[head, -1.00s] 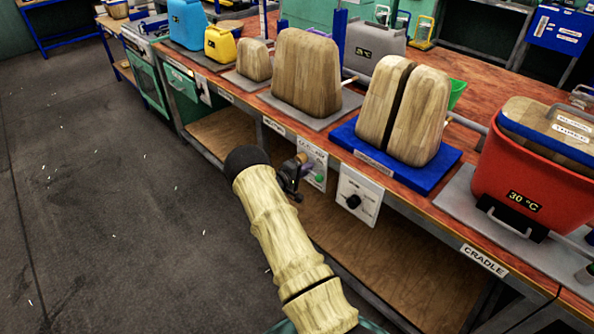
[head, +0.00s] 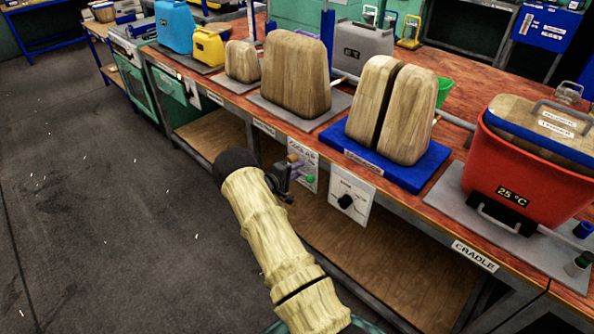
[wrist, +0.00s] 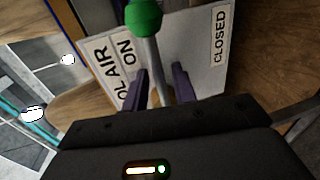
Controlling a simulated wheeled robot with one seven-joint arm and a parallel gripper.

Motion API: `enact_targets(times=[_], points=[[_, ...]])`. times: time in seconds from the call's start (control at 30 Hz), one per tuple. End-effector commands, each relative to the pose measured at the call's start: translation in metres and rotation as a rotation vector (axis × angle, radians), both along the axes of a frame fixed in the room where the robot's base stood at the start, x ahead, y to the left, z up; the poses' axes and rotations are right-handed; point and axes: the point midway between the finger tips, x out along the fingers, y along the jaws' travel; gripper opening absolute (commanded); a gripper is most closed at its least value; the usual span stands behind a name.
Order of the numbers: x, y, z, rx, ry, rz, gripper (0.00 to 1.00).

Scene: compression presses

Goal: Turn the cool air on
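The cool air panel (head: 303,158) is a white plate on the bench front; the wrist view shows it labelled "...OL AIR ON" (wrist: 120,72) and "CLOSED" (wrist: 219,36). A grey lever with a green knob (wrist: 144,18) stands out from it; the knob also shows in the head view (head: 310,179). My gripper (wrist: 160,82) is at the panel, with its two purple fingers apart on either side of the lever's shaft. A gap seems to show beside the shaft, so the fingers look open. In the head view my gripper (head: 290,172) is partly hidden by my wrist.
A white panel with a black knob (head: 346,201) sits right of the cool air panel. Wooden blocks (head: 297,75) and a red container (head: 530,160) reading 25 °C stand on the bench above. A wooden lower shelf (head: 350,255) lies below. The floor at left is clear.

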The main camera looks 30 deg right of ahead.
Motion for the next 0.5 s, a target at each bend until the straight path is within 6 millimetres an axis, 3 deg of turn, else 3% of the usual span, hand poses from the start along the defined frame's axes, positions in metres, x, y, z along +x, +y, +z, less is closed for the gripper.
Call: enact_targets(times=[0.17, 0.5], points=[[-0.004, 0.022, 0.005, 0.001, 0.002, 0.003, 0.27], [-0.02, 0.086, 0.017, 0.002, 0.002, 0.004, 0.27]])
